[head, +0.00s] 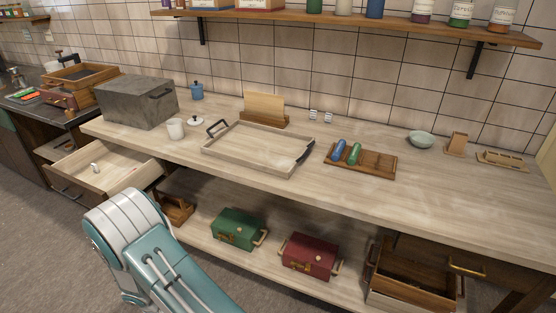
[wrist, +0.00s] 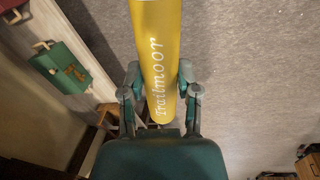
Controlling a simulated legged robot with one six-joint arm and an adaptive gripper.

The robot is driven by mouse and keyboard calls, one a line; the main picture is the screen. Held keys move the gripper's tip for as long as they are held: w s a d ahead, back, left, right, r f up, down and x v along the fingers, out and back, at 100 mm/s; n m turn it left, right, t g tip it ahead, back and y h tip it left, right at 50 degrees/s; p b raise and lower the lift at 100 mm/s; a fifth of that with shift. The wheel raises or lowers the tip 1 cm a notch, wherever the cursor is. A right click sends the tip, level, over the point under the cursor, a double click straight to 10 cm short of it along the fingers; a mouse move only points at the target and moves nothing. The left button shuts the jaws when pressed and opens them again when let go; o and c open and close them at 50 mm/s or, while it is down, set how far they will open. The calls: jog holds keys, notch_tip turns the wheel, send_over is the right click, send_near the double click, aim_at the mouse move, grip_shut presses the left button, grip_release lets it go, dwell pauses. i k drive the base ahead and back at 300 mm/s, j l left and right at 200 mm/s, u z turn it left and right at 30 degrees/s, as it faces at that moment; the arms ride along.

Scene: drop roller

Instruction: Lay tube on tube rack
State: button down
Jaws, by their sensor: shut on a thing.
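A yellow tube (wrist: 157,40) with white "Trailmoor" lettering fills the middle of the wrist view. My gripper (wrist: 159,74) is shut on it, one finger on each side. The tube's far end runs out of the top of the wrist view. The gripper and yellow tube do not show in the head view. The wooden tube rack (head: 378,164) stands on the bench, right of centre in the head view. A blue tube (head: 338,150) and a green tube (head: 354,153) lie side by side on its left part; its right part is bare.
A wooden tray (head: 245,150) with dark handles lies left of the rack. An open drawer (head: 105,168) juts out at the bench's left. Green (head: 237,229) and red (head: 309,255) boxes stand on the lower shelf.

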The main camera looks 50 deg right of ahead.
aim_at(388, 166)
jog(key=z, duration=1.35)
